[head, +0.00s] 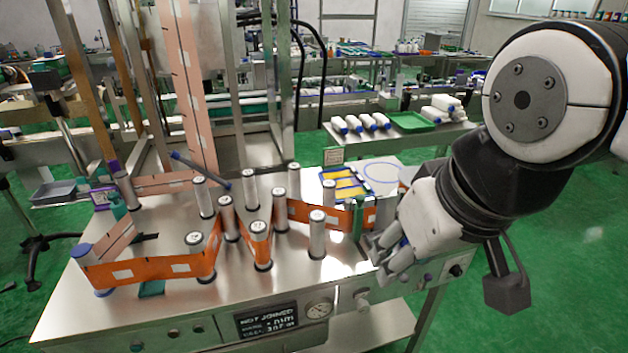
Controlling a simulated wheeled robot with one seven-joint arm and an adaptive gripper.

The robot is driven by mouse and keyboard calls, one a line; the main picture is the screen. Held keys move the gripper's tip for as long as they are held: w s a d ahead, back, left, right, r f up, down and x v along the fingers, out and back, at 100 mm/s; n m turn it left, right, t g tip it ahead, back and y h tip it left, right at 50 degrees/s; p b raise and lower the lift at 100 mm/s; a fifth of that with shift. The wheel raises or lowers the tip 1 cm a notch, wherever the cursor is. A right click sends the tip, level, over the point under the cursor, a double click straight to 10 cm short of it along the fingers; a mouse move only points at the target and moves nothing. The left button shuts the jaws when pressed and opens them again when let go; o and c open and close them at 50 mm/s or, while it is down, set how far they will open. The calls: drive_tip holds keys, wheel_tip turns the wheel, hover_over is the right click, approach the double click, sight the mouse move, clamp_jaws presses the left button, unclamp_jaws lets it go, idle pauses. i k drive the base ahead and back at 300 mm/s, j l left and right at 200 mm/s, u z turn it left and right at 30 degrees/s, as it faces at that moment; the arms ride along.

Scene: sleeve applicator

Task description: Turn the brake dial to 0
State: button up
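A round dial with a pale face (319,308) sits on the front panel of the steel machine, right of a dark display. A small round knob (362,300) is on the same panel, further right. Neither has a label I can read, so I cannot tell for sure which is the brake dial or what it is set to. My gripper (382,258) hangs over the table's front right edge, above and right of the knob and apart from both. Its fingers look spread with nothing between them. It hides part of the table edge.
The display (267,320) reads "NOT JOINED". Several upright metal rollers (317,235) carry an orange web (150,270) across the steel tabletop (300,272). A black switch (455,270) is at the panel's right end. Green floor (560,270) is clear at right.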

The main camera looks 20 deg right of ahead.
sight(455, 270)
drive_tip(key=l+z, duration=0.1)
drive_tip(key=z, duration=0.9)
